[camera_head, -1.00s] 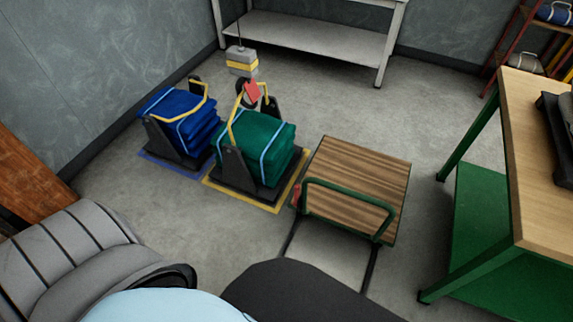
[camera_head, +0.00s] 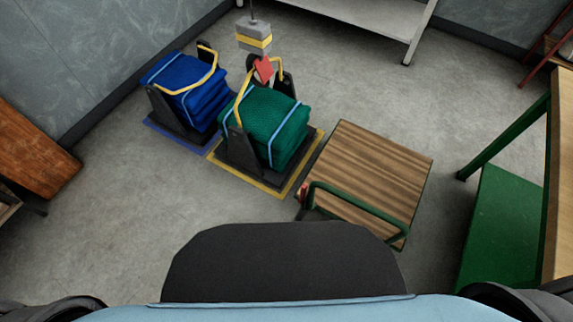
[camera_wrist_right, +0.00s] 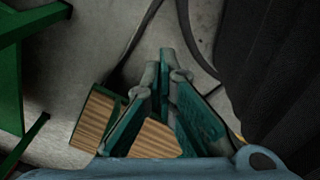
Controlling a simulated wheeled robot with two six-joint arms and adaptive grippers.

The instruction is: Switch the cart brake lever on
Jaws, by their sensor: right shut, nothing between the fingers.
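The cart (camera_head: 380,165) has a wood-striped deck and a green tube handle (camera_head: 365,208) on its near side. A small red lever (camera_head: 303,192) sits at the handle's left end, close to my dark body. Which position it is in is too small to tell. In the right wrist view, my right gripper (camera_wrist_right: 166,62) is shut and empty. The cart's wooden deck (camera_wrist_right: 90,122) shows behind and beside its fingers. The red lever is not visible in that view. My left gripper is in neither current view.
A green net stack (camera_head: 265,130) in a dark cradle stands left of the cart, with a blue net stack (camera_head: 188,90) beyond. A grey-yellow hanging block (camera_head: 254,37) is above them. A green-legged bench (camera_head: 510,225) stands right.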

